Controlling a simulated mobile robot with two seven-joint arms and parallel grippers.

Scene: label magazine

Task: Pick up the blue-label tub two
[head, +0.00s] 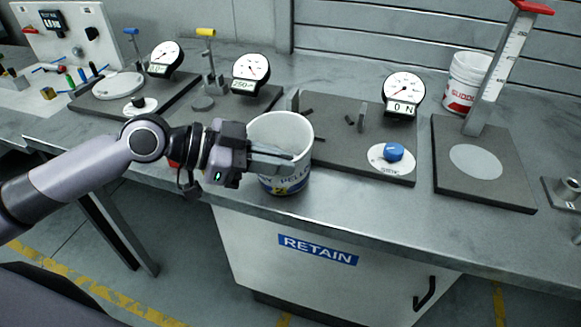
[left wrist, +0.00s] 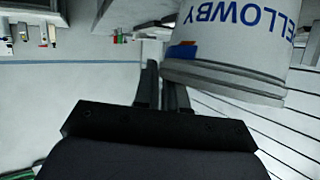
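My right gripper is not in view.
A dark plate with a gauge (head: 403,90) and blue knob (head: 393,152) lies right of the tub. A red-label tub (head: 463,84) stands behind a height scale (head: 497,75). More gauges (head: 250,71) stand behind left. A cabinet marked RETAIN (head: 318,250) is below the bench.

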